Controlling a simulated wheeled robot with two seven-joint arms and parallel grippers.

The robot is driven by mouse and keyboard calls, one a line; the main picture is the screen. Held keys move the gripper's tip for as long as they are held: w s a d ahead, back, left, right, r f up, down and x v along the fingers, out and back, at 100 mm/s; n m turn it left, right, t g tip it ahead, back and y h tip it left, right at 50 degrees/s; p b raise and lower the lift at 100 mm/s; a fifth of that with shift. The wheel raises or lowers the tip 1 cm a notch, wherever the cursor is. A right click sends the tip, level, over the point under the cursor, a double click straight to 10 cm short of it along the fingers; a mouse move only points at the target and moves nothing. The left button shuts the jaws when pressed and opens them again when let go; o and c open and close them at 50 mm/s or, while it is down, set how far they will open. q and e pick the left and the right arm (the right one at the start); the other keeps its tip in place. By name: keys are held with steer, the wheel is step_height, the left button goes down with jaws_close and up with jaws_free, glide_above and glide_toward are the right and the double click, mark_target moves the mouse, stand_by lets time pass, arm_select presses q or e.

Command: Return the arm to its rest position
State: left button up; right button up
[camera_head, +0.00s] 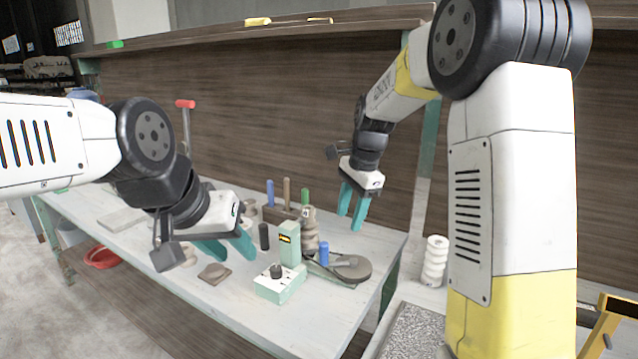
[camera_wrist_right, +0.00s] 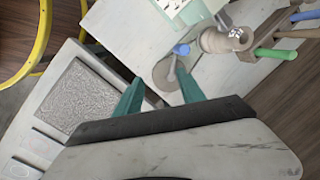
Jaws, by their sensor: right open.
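My right gripper (camera_head: 354,204) has teal fingers and hangs above the right end of the workbench, beside the tool cluster. Its fingers stand apart with nothing between them. In the right wrist view the same gripper (camera_wrist_right: 160,95) is open, with the bench end and a round grey disc (camera_wrist_right: 166,73) beyond the fingers. My left gripper (camera_head: 226,248) is over the middle of the bench, its teal fingertips spread apart above a small brown clay piece on a board (camera_head: 214,273). It appears empty.
A mint-green device (camera_head: 279,285) and a stacked grey piece (camera_head: 310,232) stand on the bench (camera_head: 318,322) between the grippers. A tool holder with upright handles (camera_head: 286,192) stands behind. A white ribbed stack (camera_head: 434,261) stands at right. A yellow frame (camera_wrist_right: 38,45) shows in the wrist view.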

steer(key=s+d+r+n+t, duration=0.1)
steer(key=s+n, duration=0.3)
steer(key=s, duration=0.4)
steer(key=s+d+r+n+t, duration=0.2)
steer(key=s+d+r+n, duration=0.1)
steer(key=s, duration=0.5)
steer(key=s+d+r+n+t, duration=0.2)
steer(key=s+n, duration=0.3)
steer(key=s, duration=0.3)
steer(key=shift+s+d+r+n, duration=0.3)
steer(key=shift+d+n, duration=0.1)
steer(key=shift+d, duration=0.35)
stand_by(0.4)
